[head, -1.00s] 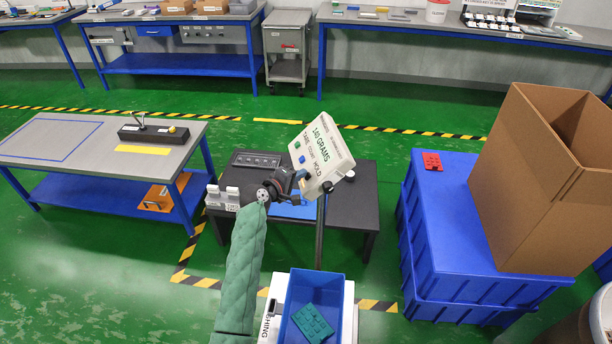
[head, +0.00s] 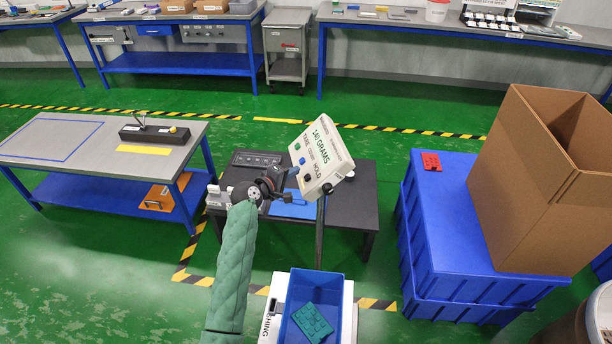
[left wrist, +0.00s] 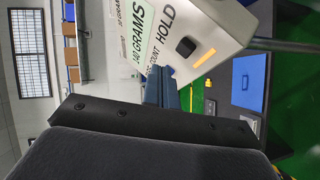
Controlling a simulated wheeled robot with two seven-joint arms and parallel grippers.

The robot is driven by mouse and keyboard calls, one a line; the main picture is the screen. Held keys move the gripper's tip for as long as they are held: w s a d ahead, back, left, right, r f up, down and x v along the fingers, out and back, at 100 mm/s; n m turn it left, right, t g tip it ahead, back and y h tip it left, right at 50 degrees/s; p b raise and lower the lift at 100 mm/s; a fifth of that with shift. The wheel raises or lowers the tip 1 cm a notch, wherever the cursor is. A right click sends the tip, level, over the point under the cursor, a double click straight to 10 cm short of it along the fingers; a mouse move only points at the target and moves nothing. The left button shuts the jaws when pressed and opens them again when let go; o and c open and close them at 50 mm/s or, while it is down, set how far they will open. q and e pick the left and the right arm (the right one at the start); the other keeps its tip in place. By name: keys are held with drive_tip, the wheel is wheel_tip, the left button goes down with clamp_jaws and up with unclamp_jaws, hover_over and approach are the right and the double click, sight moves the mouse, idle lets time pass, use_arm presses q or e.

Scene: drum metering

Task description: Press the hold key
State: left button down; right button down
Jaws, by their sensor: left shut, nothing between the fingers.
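The weighing indicator (head: 326,152) is a tilted cream box on a post, reading 140 GRAMS on a green display, with TARE, COUNT and HOLD labels. Its black hold key (left wrist: 186,46) shows in the left wrist view beside the HOLD label, with a small amber bar near it. My left gripper (head: 295,174) is shut and empty, close to the lower left of the panel. In the left wrist view its blue fingertips (left wrist: 161,74) overlap the panel by the COUNT label, to one side of the hold key. Whether they touch the panel I cannot tell. My right gripper is not in view.
The indicator stands at a dark low table (head: 356,207) with a blue mat (head: 292,208). A blue bin (head: 333,281) with a teal brick is in front. Blue crates (head: 438,220) and a cardboard box (head: 520,190) stand at right, a bench (head: 60,160) at left.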

use_arm(q)
drive_tip(key=shift+s+a+r+p, duration=0.2)
drive_tip(key=shift+a+r+p, duration=0.5)
drive_tip(key=shift+a+r, duration=0.45)
